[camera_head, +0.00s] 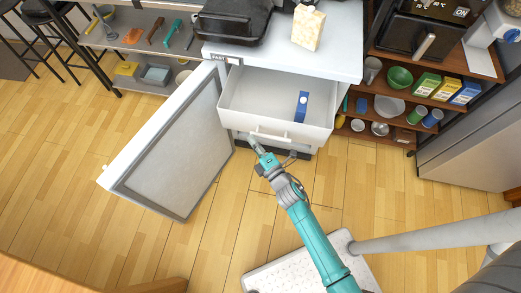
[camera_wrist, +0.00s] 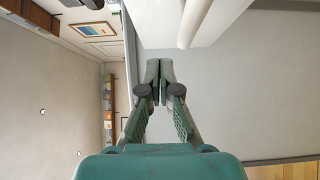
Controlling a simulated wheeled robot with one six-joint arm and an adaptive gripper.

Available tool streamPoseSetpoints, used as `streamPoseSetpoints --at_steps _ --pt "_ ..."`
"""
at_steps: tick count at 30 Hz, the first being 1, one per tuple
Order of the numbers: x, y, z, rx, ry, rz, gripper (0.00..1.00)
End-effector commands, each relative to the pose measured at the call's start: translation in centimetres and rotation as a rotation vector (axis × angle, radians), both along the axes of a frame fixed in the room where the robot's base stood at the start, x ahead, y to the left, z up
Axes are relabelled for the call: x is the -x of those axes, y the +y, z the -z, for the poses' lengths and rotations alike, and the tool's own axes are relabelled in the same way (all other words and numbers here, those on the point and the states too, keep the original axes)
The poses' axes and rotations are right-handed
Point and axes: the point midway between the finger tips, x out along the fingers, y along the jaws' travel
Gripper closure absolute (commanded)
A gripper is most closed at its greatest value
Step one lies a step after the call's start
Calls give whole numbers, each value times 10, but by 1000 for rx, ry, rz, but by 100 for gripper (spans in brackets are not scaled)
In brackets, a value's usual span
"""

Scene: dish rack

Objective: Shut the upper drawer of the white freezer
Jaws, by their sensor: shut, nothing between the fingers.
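The white freezer (camera_head: 345,62) stands at the top centre of the head view with its door (camera_head: 172,140) swung wide open to the left. Its upper drawer (camera_head: 318,125) is pulled out, and a blue box (camera_head: 301,106) stands inside it. The drawer's white bar handle (camera_head: 270,136) is on its front. My gripper (camera_head: 252,139) is shut and empty, close to the drawer front just left of the handle; I cannot tell whether it touches. In the wrist view the closed fingertips (camera_wrist: 160,68) show, with a pale bar at the top, probably the handle (camera_wrist: 196,22).
A black appliance (camera_head: 232,20) and a cream carton (camera_head: 307,27) stand on the freezer top. A shelf with a green bowl (camera_head: 400,77) and boxes is at the right. A low shelf with tools (camera_head: 130,40) is at the left. The wooden floor in front is mostly clear.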

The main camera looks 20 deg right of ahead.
Motion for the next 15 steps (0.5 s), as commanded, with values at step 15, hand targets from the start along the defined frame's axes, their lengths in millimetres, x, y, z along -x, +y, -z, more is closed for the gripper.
streamPoseSetpoints --at_steps 15 --pt "-52 -17 0 0 -1 2 100"
